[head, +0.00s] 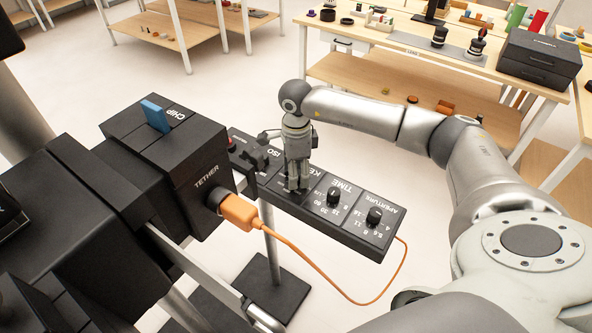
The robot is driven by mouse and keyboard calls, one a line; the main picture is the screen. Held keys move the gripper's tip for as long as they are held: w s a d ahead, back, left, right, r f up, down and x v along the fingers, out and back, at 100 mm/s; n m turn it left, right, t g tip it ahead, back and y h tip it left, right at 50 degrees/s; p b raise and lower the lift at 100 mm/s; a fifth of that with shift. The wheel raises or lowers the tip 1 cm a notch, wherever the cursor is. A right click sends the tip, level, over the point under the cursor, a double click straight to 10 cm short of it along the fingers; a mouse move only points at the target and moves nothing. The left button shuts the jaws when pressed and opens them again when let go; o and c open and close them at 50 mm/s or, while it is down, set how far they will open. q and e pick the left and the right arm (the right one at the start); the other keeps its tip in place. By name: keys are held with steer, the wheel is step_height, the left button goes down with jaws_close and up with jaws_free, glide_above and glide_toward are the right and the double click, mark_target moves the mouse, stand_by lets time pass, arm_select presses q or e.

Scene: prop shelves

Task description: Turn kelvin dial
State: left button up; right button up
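A long black control panel (352,238) carries a row of dials with white lettering. The label starting "KE" (306,173) shows partly, between the ISO label (271,154) and the TIME section. My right gripper (293,186) points down over this KE section, with its fingertips at or just above the panel. The kelvin dial is hidden behind the fingers, so I cannot tell whether they grip it. The time dial (334,196) and the aperture dial (374,215) stand uncovered to the right. My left gripper is not in view.
A black camera body with a TETHER port (207,178) and a blue card (156,116) stands left of the panel. An orange cable (325,285) loops below the panel. A wooden table with a black drawer box (538,62) stands behind.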

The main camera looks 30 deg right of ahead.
step_height(320, 180, up, 12)
stand_by(0.5)
steer(key=shift+s+f, duration=0.1)
stand_by(0.4)
